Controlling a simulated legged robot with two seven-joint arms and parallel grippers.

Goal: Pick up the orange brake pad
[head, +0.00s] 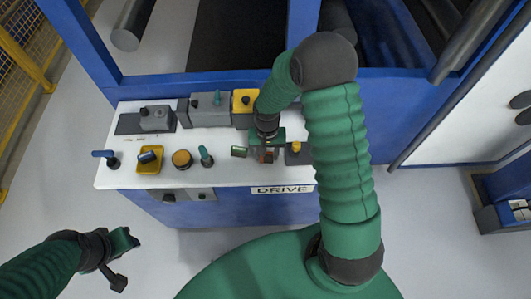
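A small rust-orange piece (265,155), which looks like the brake pad, shows at the front of the white panel under my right gripper (266,153). The gripper points down over it and hides most of it; I cannot tell whether the fingers touch it. A round orange disc (182,159) on a dark base sits further left on the panel. My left gripper (128,262) is open and empty, in front of the panel at the lower left, over the floor.
The white panel (222,174) carries a blue-handled lever (104,155), a yellow tray (149,168) with a blue item, a green-handled lever (206,156) and a yellow-knobbed box (297,150). Grey boxes and a yellow box (244,100) line its back. Blue frame posts stand behind.

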